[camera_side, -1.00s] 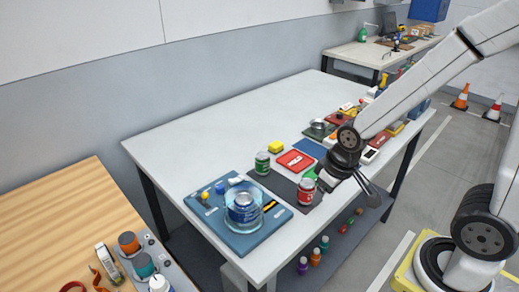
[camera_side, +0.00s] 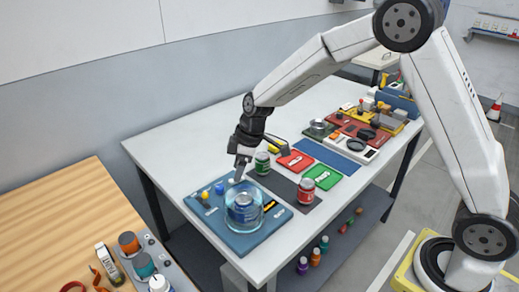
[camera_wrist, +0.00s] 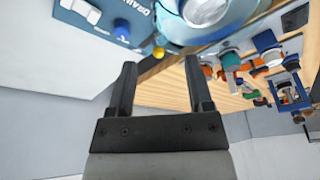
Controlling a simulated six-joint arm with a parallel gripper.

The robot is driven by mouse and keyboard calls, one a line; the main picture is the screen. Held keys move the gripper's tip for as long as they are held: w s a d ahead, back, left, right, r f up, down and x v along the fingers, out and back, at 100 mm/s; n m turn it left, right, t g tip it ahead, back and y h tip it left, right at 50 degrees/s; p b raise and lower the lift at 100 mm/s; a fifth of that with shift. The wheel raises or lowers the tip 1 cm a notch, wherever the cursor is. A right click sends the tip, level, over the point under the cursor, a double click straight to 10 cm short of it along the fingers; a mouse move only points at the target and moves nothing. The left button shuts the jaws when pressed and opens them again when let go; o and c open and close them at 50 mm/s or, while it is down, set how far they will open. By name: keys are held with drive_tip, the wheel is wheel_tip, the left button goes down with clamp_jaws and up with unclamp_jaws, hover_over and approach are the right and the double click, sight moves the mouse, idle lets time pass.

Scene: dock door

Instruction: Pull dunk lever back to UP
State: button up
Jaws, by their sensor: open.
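The dunk station is a blue board (camera_side: 228,236) at the near end of the white table, also seen at the top of the wrist view (camera_wrist: 150,12). A clear bowl (camera_side: 262,210) on it holds a blue can (camera_side: 243,207). Behind the bowl are a blue knob (camera_side: 219,188), a yellow knob (camera_side: 205,196) and a small white part. I cannot tell which of these is the dunk lever. My gripper (camera_side: 239,171) is open and empty over the board's far edge. In the wrist view the yellow knob (camera_wrist: 158,52) appears just beyond the gap between my fingers (camera_wrist: 160,68).
A green can (camera_side: 262,163) stands close right of my gripper, and a red can (camera_side: 306,191) stands on the dark mat. Red and green trays (camera_side: 322,177) lie beyond. A wooden table (camera_side: 70,225) with tools is at left. The table's back left is clear.

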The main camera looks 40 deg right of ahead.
sight(205, 198)
drive_tip(key=w+a+f+n+y, duration=0.1)
drive_tip(key=w+a+n, duration=0.2)
drive_tip(key=w, duration=0.2)
drive_tip(key=shift+w+a+f+n, duration=0.15)
drive_tip(key=shift+w+a+n, duration=0.05)
drive_tip(key=shift+a+n, duration=0.1)
drive_tip(key=shift+f, duration=0.1)
drive_tip(key=shift+x, duration=3.75)
drive_tip(key=shift+s+a, duration=0.1)
clamp_jaws()
